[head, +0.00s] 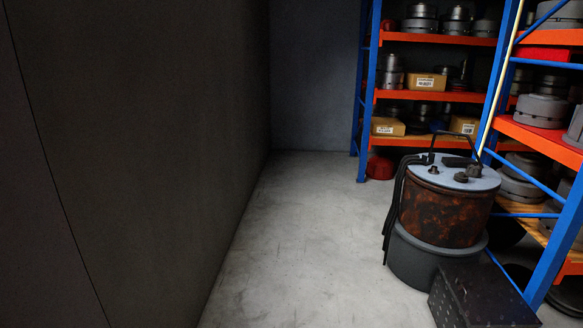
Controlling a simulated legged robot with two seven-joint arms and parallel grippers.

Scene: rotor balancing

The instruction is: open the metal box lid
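A dark box (480,298), which looks like metal with rows of small studs or holes, sits on the floor at the bottom right of the head view. Its lower part is cut off by the picture's bottom edge. Its top looks closed, but the dim light makes the lid's edge hard to tell. Neither my left nor my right gripper shows in the head view.
Behind the box, a rusty drum (440,214) with a pale top and black hoses sits in a grey tub (425,262). Blue-and-orange shelves (440,97) with metal parts and cartons line the right. A dark wall (130,150) fills the left. The concrete floor (300,240) between is clear.

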